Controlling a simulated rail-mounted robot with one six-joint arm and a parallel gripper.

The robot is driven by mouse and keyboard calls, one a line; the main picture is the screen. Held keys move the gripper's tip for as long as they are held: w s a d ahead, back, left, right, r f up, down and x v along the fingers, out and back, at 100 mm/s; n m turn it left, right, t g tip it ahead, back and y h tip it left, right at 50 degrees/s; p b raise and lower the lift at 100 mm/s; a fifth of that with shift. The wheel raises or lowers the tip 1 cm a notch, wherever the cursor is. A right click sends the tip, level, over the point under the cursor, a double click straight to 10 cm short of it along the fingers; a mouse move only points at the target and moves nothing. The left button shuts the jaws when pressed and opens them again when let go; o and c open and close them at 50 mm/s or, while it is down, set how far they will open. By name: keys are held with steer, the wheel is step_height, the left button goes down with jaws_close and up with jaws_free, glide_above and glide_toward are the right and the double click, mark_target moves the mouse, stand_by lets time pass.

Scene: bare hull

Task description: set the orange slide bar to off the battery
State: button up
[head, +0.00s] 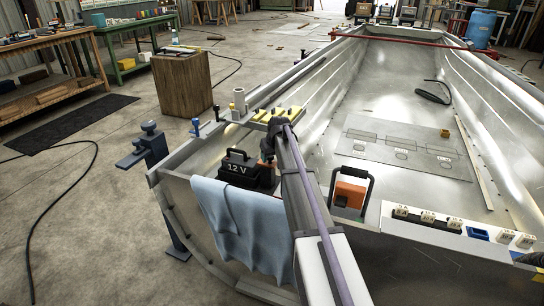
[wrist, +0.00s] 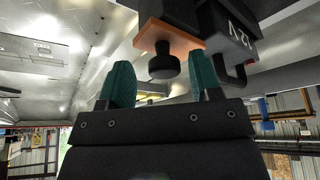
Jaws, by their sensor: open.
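The battery (head: 238,172), a black case marked 12 V with a handle, stands inside the near left part of the hull. In the wrist view the battery (wrist: 215,22) appears upside down at the top right. The orange slide bar (wrist: 180,42) juts from it, with a round black knob (wrist: 164,66) on it. My gripper (wrist: 164,84) is open, its two teal fingertips apart. The knob shows between and just beyond them; I cannot tell whether they touch it. In the head view my arm hides much of the battery's right side and the slide bar.
A light blue cloth (head: 243,230) hangs over the hull's near edge. A tray with yellow pieces (head: 278,114) is just behind the battery. The hull floor beyond is mostly clear.

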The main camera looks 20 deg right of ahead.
steer(key=p+v, duration=1)
steer(key=shift+s+r, duration=0.2)
steer(key=shift+r, duration=0.15)
